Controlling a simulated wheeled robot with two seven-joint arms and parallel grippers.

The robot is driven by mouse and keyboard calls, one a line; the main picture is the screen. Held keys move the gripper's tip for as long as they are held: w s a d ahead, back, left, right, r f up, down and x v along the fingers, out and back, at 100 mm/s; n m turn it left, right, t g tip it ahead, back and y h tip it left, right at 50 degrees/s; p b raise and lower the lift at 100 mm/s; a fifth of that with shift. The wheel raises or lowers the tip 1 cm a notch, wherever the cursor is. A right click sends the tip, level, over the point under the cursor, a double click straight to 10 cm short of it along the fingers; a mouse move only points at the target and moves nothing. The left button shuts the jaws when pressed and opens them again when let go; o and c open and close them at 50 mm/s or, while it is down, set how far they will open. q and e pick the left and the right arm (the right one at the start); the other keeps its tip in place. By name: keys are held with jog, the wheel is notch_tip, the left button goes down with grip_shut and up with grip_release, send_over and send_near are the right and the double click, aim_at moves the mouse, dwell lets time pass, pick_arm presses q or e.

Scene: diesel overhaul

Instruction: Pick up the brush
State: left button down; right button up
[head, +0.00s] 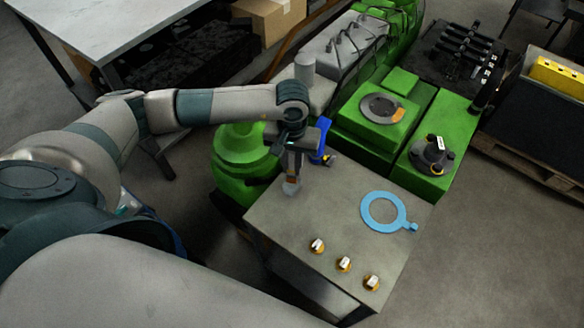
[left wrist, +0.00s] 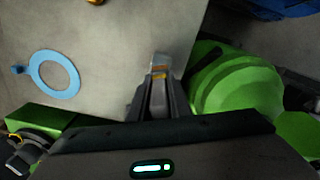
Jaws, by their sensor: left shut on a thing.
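My left gripper (head: 292,172) is over the far left part of the grey table (head: 330,212), pointing down. It is shut on the brush (head: 291,188); only the brush's lower end shows below the fingers. In the left wrist view the gripper (left wrist: 157,92) has the brush (left wrist: 161,64) between its fingertips, with a grey tip and an orange band. I cannot tell whether the brush tip touches the table. My right gripper is not in view.
A light blue ring (head: 383,212) with a tab lies on the table's right part. Three small orange-and-white pieces (head: 344,263) stand near the front edge. A blue object (head: 322,140) is just behind the gripper. The green engine (head: 375,130) borders the table's far side.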

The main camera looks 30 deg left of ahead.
aim_at(292, 156)
pick_arm(q)
jog(key=shift+r, duration=0.15)
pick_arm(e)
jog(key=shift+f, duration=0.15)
